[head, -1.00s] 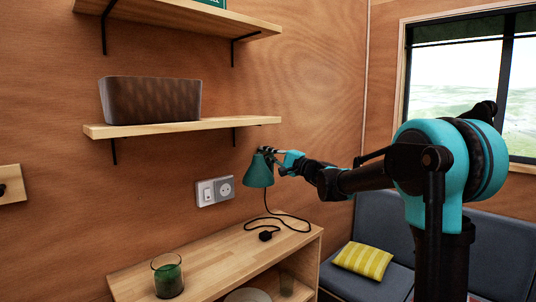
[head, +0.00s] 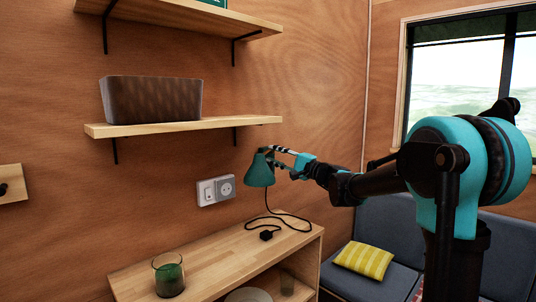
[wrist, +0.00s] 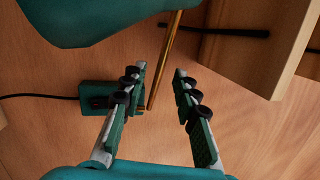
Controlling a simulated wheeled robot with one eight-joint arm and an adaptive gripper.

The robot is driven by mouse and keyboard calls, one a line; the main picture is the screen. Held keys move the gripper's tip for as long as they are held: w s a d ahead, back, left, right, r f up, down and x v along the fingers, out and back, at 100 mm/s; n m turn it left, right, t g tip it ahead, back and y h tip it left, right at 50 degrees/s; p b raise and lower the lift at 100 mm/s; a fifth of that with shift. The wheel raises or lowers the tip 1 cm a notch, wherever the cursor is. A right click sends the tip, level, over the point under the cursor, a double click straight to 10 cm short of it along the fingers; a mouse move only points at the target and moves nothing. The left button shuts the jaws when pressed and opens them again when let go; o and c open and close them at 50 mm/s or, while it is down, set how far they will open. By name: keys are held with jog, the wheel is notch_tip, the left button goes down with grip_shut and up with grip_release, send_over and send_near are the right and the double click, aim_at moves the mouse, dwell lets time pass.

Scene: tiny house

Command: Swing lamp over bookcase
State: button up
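The lamp has a teal shade (head: 260,172) that hangs below the right end of the lower wall shelf. It is above the bookcase (head: 218,262) near its right part, with clear height between them. In the wrist view the shade (wrist: 85,18) fills the upper left. A thin brass rod (wrist: 169,50) slants down past it to a teal wall mount (wrist: 97,94). My gripper (head: 277,157) is just right of the shade. In the wrist view my gripper (wrist: 160,75) is open, with the rod showing in the gap. I cannot tell whether a finger touches the rod.
A black cord and plug (head: 266,235) and a green glass (head: 168,276) are on the bookcase. The lower shelf (head: 215,126) holds a dark basket (head: 152,99). A sofa with a yellow cushion (head: 364,259) is at right. A wall socket (head: 225,187) is left of the lamp.

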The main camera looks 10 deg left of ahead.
jog(key=v, duration=0.8)
jog(key=shift+f, duration=0.1)
jog(key=s+d+f+n+g+h, duration=0.2)
jog(key=s+f+h, duration=0.2)
jog(key=s+f, duration=0.55)
jog(key=s+d+f+n+g+h, duration=0.25)
jog(key=s+f, duration=0.25)
jog(key=f, duration=0.9)
jog(key=s+d+f+n+h, duration=0.2)
jog(key=s+d+f+h, duration=0.9)
jog(key=s+d+f, duration=0.6)
jog(key=shift+d+f+g, duration=0.45)
jog(key=shift+d+f, duration=0.05)
jog(key=shift+d, duration=0.65)
jog(key=shift+s, duration=0.1)
